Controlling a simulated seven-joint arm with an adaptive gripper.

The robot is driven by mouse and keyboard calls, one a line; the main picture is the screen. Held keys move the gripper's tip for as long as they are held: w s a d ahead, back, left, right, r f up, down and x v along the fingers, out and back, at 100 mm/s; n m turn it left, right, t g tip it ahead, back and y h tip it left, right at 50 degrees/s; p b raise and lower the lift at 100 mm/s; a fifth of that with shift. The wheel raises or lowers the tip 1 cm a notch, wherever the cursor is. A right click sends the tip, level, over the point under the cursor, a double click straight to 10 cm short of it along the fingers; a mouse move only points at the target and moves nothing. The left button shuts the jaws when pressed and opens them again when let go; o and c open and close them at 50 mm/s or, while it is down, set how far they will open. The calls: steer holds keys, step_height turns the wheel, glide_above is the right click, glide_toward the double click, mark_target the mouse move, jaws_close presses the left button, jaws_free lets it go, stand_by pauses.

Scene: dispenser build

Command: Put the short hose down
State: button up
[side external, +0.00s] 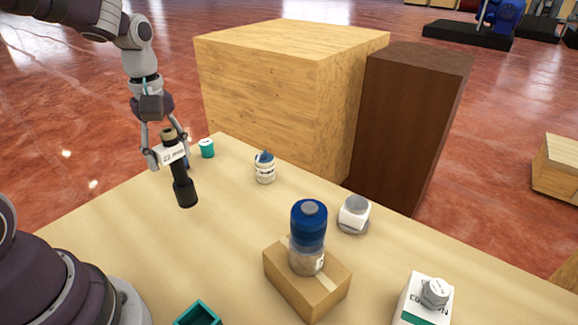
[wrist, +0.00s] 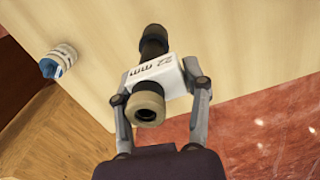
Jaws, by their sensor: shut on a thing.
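The short hose (side external: 183,187) is a black tube with a white labelled band and a tan ring at its upper end. My gripper (side external: 171,155) is shut on it at the white band, near the left part of the table. The hose is tilted, its black end pointing down. I cannot tell whether that end touches the table. In the wrist view, the hose (wrist: 152,42) runs away from the camera between the two fingers of my gripper (wrist: 159,84), with "22 mm" on the band and the open tan end towards me.
On the table (side external: 235,230) stand a teal cup (side external: 207,148), a white-and-blue bottle (side external: 264,168), a blue-capped jar (side external: 308,225) on a cardboard box (side external: 325,290), a white-and-grey part (side external: 354,214) and a white box with a bolt (side external: 425,305). Bare table lies around the hose's lower end.

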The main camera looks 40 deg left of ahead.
steer(key=w+a, duration=0.2)
steer(key=w, duration=0.5)
steer(key=shift+w+a+f, duration=0.25)
steer(key=shift+a+f, duration=0.1)
steer(key=shift+f, duration=0.05)
steer(key=shift+w+a+f, duration=0.1)
steer(key=shift+w+f, duration=0.1)
steer(key=shift+f, duration=1.55)
steer(key=shift+f, duration=0.1)
steer(key=o, duration=1.2)
steer(key=shift+o, duration=0.2)
